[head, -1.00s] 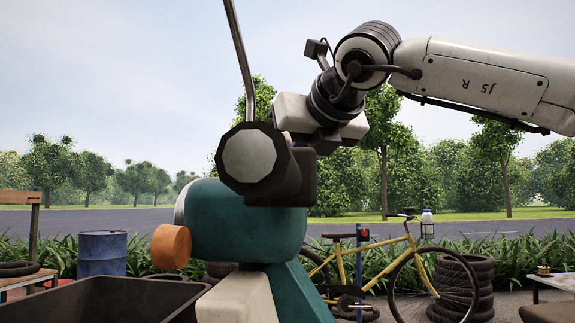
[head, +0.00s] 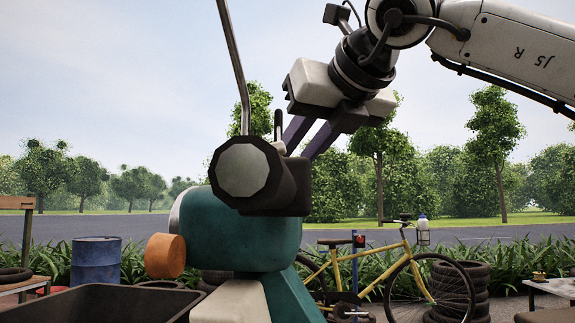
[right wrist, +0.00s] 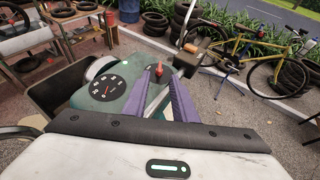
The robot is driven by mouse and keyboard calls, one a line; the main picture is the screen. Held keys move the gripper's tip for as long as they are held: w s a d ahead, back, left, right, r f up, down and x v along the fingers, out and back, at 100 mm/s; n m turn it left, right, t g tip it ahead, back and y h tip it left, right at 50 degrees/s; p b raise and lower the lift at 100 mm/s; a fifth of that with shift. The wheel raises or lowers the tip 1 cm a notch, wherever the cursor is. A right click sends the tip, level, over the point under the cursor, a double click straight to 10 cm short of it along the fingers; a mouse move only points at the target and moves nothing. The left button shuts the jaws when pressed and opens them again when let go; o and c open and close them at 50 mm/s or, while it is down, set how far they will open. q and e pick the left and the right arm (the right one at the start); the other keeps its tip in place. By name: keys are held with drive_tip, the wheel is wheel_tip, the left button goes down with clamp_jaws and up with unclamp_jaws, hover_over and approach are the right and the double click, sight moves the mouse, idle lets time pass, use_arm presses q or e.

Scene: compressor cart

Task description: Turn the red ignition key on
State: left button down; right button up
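The red key (right wrist: 155,18) shows small in the right wrist view, on a dark mount on top of the teal machine (right wrist: 100,92). My right gripper (right wrist: 164,74) has its two purple fingers apart with nothing between them. The key is beyond the fingertips and not touched. In the head view my right gripper (head: 308,142) points down and left, just behind the dark cylinder (head: 245,170) on top of the teal machine (head: 240,232). The key is hidden in the head view. My left gripper is not in view.
A metal bar (head: 234,60) rises from the machine. A black bin (head: 90,303) and an orange cap (head: 165,256) are at its left. A yellow bicycle (head: 390,265), stacked tyres (head: 452,292) and a blue barrel (head: 96,261) stand behind. Open air lies right of the machine.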

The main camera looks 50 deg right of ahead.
drive_tip(key=shift+v, duration=1.7)
